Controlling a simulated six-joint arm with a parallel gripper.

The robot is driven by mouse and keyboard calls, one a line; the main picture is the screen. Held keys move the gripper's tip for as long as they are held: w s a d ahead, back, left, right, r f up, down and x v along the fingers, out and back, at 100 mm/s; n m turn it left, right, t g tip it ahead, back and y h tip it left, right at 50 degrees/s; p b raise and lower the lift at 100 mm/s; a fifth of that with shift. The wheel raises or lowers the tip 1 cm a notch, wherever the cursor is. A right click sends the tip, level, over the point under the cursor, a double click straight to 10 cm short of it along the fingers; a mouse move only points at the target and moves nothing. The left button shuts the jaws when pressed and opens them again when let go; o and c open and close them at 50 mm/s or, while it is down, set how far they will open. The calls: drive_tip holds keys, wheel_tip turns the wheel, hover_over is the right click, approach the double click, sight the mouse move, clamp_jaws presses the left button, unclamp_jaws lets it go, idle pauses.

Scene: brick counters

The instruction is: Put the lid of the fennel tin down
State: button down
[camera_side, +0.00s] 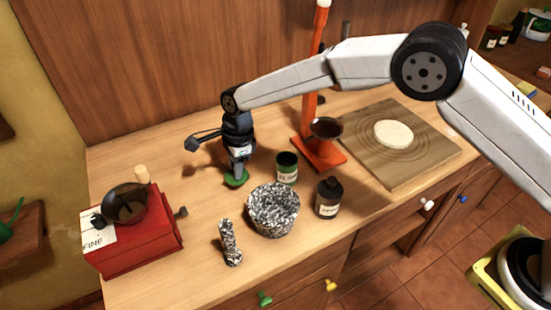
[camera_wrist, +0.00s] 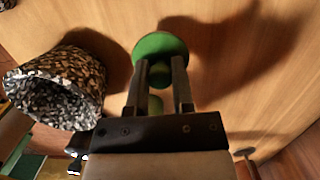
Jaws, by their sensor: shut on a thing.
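The green lid (camera_side: 236,179) is a round disc low over the counter, left of the tins. It also shows in the wrist view (camera_wrist: 160,45) at my fingertips. My gripper (camera_side: 239,168) points down and is shut on the lid; the exact grip is partly hidden. I cannot tell whether the lid touches the wood. A dark tin with a green band and pale label (camera_side: 286,170) stands upright to the right of the lid, its top dark and without a green lid. Its label is too small to read.
A dark bottle (camera_side: 328,199) is right of the mortar. A red grinder (camera_side: 135,240) is at left. An orange stand (camera_side: 319,155) with a dark funnel rises behind. A board (camera_side: 440,152) lies at right.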

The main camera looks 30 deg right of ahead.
drive_tip(key=shift+f, duration=0.1)
drive_tip(key=shift+w+a+f, duration=0.1)
drive_tip(key=shift+w+f, duration=0.15)
drive_tip(key=shift+f, duration=1.5)
drive_tip(key=shift+f, duration=0.15)
drive_tip(key=shift+c, duration=2.4)
unclamp_jaws()
wheel_tip(320, 180, up, 12)
drive_tip(key=d, duration=0.1)
drive_tip(key=shift+d, duration=0.4)
